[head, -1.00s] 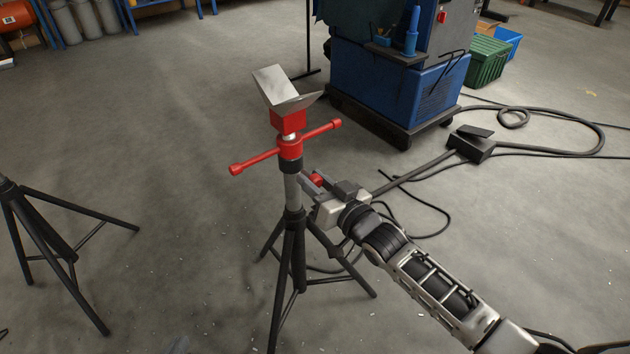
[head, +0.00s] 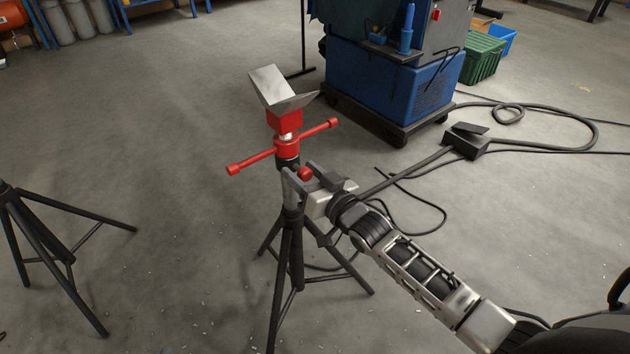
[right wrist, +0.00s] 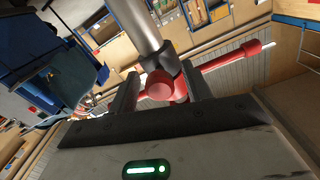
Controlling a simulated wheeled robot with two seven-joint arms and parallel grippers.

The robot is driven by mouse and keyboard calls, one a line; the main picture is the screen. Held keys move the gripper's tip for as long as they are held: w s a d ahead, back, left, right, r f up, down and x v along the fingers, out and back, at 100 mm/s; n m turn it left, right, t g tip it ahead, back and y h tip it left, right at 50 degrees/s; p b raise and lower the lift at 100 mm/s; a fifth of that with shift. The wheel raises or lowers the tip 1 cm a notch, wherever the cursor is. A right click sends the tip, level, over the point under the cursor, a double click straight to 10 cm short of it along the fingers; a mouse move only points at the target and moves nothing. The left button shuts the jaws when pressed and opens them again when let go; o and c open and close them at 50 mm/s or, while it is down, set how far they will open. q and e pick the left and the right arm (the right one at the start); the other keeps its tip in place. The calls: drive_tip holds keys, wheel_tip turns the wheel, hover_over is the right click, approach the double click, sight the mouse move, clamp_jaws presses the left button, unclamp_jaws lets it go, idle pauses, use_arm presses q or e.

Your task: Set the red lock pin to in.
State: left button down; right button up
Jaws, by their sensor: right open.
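The red lock pin (head: 305,173) shows as a round red knob on the side of the stand's post, just below the red T-handle collar. My right gripper (head: 303,181) is open at the post, with its jaws on either side of the knob. In the right wrist view the pin's round end (right wrist: 160,86) faces the camera between the two fingers (right wrist: 160,92). There is room between each finger and the knob; I cannot tell whether anything touches it. How deep the pin sits is hidden. My left gripper is in neither view.
The stand (head: 291,250) carries a red T-handle (head: 252,161) and a metal V-head (head: 275,88). Another black tripod (head: 45,240) stands at left. A blue machine (head: 385,85), a foot pedal (head: 466,141) and cables are behind. Floor between the tripods is clear.

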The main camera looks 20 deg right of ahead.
use_arm(q)
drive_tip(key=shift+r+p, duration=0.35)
drive_tip(key=shift+p, duration=0.35)
use_arm(e)
drive_tip(key=v, duration=1.5)
drive_tip(key=shift+s, duration=0.35)
drive_tip(key=shift+d, duration=0.15)
use_arm(q)
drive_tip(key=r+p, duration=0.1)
drive_tip(key=p, duration=0.1)
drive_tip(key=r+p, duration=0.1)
drive_tip(key=p, duration=0.2)
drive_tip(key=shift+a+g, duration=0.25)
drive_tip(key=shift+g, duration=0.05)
use_arm(e)
drive_tip(key=s+a+f+n+g+h, duration=0.1)
drive_tip(key=s+a+f+n+g, duration=0.1)
drive_tip(key=s+a+g, duration=0.4)
drive_tip(key=s+a, duration=0.3)
drive_tip(key=a, duration=0.1)
drive_tip(key=shift+s+g, duration=0.25)
drive_tip(key=shift+g, duration=0.15)
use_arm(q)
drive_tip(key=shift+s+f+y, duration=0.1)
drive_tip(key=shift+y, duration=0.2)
use_arm(e)
drive_tip(key=shift+f, duration=0.1)
